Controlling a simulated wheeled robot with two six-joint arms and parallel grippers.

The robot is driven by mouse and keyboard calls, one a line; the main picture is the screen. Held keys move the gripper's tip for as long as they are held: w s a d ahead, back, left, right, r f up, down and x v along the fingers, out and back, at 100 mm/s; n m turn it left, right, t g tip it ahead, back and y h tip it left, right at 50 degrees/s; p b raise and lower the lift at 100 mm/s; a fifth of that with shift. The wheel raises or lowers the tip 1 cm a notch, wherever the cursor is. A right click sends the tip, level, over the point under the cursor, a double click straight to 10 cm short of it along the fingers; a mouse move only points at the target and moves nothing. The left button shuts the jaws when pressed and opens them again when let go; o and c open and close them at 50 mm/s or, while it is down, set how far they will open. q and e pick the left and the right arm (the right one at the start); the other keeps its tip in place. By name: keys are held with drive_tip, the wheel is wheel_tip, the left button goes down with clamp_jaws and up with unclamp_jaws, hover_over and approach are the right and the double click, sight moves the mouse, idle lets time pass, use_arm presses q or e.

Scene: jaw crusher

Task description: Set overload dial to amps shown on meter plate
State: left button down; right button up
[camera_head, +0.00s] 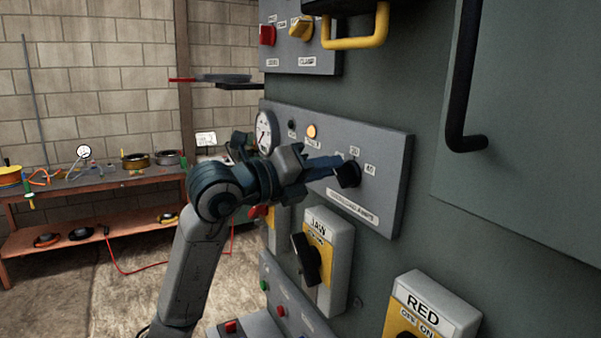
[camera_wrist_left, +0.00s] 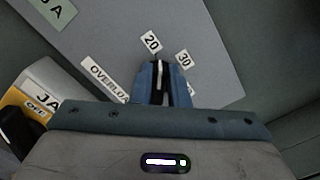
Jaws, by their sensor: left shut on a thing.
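The overload dial, a black knob (camera_head: 348,174), sits on the grey panel (camera_head: 392,150) with small number plates around it. My left gripper (camera_head: 335,168) is shut on this knob. In the left wrist view the knob (camera_wrist_left: 158,78) with its white pointer line stands between the blue fingers. The line points up between the "20" plate (camera_wrist_left: 151,41) and the "30" plate (camera_wrist_left: 183,58). The round meter (camera_head: 264,132) is left on the same panel, too small to read. An overload label (camera_head: 352,207) lies below the dial. My right gripper is not in view.
An amber lamp (camera_head: 312,131) glows above the dial. Below are a yellow JAW switch (camera_head: 325,245) and a RED switch box (camera_head: 436,305). A yellow handle (camera_head: 355,42) juts out above and a black handle (camera_head: 462,90) at right. A workbench (camera_head: 110,183) stands far left.

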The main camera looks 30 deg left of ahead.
use_arm(q)
drive_tip(key=m+b, duration=0.1)
drive_tip(key=m, duration=0.1)
drive_tip(key=m+b, duration=0.1)
drive_tip(key=m, duration=0.1)
drive_tip(key=m+b, duration=0.1)
drive_tip(key=m, duration=0.1)
drive_tip(key=shift+s+d+f+b, duration=0.2)
drive_tip(key=shift+d+f+b, duration=0.1)
drive_tip(key=shift+d+b, duration=0.1)
drive_tip(key=m+b, duration=0.1)
drive_tip(key=m, duration=0.1)
drive_tip(key=shift+d+m, duration=0.15)
drive_tip(key=shift+m, duration=0.25)
drive_tip(key=shift+s+m, duration=0.1)
drive_tip(key=shift+m, duration=0.4)
drive_tip(key=shift+d+f, duration=0.1)
drive_tip(key=shift+f, duration=0.15)
